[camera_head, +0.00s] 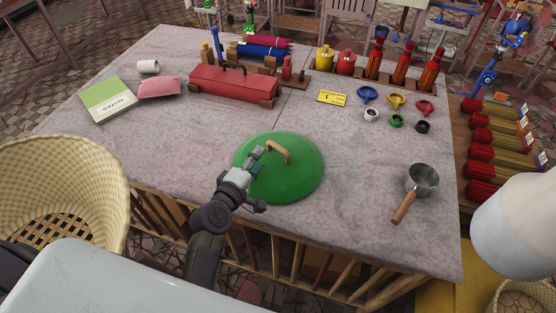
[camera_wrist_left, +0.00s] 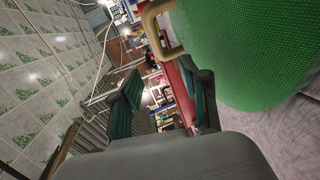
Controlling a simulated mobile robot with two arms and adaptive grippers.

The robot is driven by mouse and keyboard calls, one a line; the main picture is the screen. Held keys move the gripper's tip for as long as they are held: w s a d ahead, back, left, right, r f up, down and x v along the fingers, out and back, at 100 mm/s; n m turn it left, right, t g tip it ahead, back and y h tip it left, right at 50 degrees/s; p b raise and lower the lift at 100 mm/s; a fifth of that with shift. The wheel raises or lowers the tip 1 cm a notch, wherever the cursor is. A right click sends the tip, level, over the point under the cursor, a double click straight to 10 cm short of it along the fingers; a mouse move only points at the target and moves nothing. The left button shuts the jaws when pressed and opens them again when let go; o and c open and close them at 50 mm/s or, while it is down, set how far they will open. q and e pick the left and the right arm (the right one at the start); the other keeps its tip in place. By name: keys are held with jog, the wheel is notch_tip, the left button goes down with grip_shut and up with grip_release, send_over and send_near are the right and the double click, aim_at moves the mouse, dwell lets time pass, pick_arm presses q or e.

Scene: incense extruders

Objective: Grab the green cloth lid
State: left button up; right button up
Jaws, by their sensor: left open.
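The green cloth lid (camera_head: 302,178) is a round dome lying near the front middle of the table, with a tan arched handle (camera_head: 285,150) on top. My left gripper (camera_head: 263,176) is over the lid's left part, close to the handle. Its fingers are apart with nothing between them. In the left wrist view the lid (camera_wrist_left: 255,50) fills the upper right, and the handle (camera_wrist_left: 150,22) shows beyond the open left gripper (camera_wrist_left: 165,98). Whether a finger touches the lid is unclear. My right gripper is out of view.
A metal saucepan (camera_head: 422,178) lies to the right on the table (camera_head: 180,140). A red case (camera_head: 235,85), a pink pouch (camera_head: 160,87) and a green book (camera_head: 108,99) lie behind. Small colored funnels (camera_head: 396,100) stand at back right. A wicker basket (camera_head: 60,190) stands at left.

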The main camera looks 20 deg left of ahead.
aim_at(270, 144)
pick_arm(q)
jog(key=x, duration=0.3)
jog(key=shift+w, duration=0.25)
jog(key=shift+p+x, duration=0.65)
jog(key=shift+x, duration=2)
jog(key=shift+s+r, duration=0.1)
jog(key=shift+c, duration=0.5)
grip_shut()
